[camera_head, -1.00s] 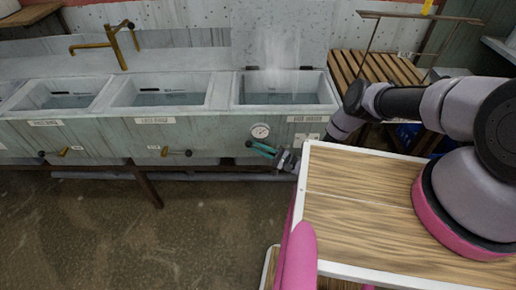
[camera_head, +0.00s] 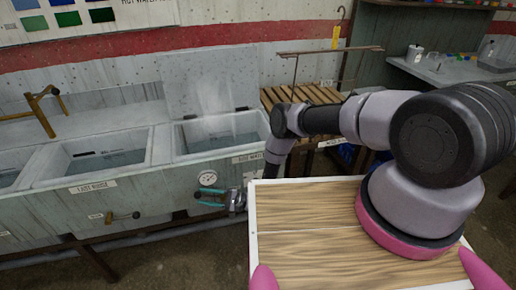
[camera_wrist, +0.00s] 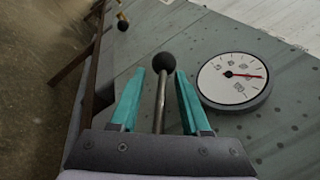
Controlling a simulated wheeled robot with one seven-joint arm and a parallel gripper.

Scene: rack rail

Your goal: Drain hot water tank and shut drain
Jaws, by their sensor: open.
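The hot water tank (camera_head: 205,160) is the rightmost basin of the row. Its lid (camera_head: 207,92) is raised, water shows inside and steam rises. A round gauge (camera_head: 207,178) is on its front, also close up in the wrist view (camera_wrist: 234,78). My gripper (camera_head: 208,196) is below the gauge at the tank front. In the wrist view my gripper (camera_wrist: 159,76) is open, with its teal fingers on either side of a thin metal lever (camera_wrist: 161,105) with a black ball knob (camera_wrist: 164,62). I cannot tell whether either finger touches it. The lever's base is hidden behind the gripper body.
A neighbouring basin (camera_head: 40,182) with its own drain lever (camera_head: 122,216) is to the left. A brass tap (camera_head: 42,108) stands behind. A slatted wooden rack (camera_head: 305,95) is to the right of the tank. A side counter (camera_head: 440,72) with small items is farther right.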

